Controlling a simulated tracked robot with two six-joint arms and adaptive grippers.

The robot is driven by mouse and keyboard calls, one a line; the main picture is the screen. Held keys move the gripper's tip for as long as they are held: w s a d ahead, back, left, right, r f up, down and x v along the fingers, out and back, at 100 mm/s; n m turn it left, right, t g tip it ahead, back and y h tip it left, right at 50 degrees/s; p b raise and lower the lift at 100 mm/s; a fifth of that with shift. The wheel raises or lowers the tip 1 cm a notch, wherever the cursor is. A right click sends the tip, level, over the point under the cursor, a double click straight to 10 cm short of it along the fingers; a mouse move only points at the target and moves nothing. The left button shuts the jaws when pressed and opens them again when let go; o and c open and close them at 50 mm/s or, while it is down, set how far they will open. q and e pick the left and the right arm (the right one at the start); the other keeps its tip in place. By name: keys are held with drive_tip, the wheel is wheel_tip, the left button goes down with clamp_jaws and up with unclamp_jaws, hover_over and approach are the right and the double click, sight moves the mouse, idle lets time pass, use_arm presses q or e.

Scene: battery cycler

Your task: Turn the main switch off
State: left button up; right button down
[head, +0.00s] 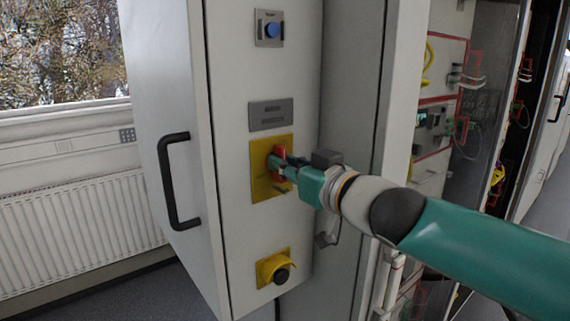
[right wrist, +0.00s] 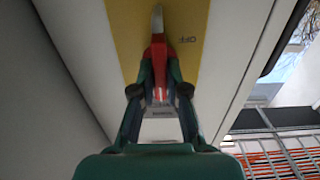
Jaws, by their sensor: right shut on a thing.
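The main switch is a red handle (head: 279,155) on a yellow plate (head: 262,186) on the narrow front of the white cabinet. My right gripper (head: 279,165) is at the handle and shut on it. In the right wrist view the red handle (right wrist: 158,52) stands between the fingers of my right gripper (right wrist: 159,73), with the yellow plate (right wrist: 187,62) behind it. The fingers hide part of the handle, and I cannot read its exact switch position. My left gripper is not in view.
A black door handle (head: 170,180) sticks out at the left. Open racks with cables (head: 455,80) stand at the right.

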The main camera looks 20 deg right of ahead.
drive_tip(key=shift+n, duration=0.4)
drive_tip(key=n, duration=0.3)
drive_tip(key=shift+n, duration=0.4)
drive_tip(key=n, duration=0.2)
drive_tip(key=n+b, duration=0.1)
drive_tip(key=n, duration=0.1)
drive_tip(key=shift+a+f, duration=0.15)
drive_tip(key=shift+f, duration=0.05)
drive_tip(key=n, duration=0.6)
drive_tip(key=n+b, duration=0.1)
drive_tip(key=n, duration=0.2)
drive_tip(key=shift+a+f, duration=0.15)
drive_tip(key=shift+f, duration=0.2)
drive_tip(key=shift+n, duration=0.3)
drive_tip(key=c, duration=1.3)
unclamp_jaws()
drive_tip(key=shift+s, duration=0.1)
drive_tip(key=shift+c, duration=0.2)
drive_tip(key=shift+o, duration=0.8)
drive_tip(key=shift+r, duration=0.1)
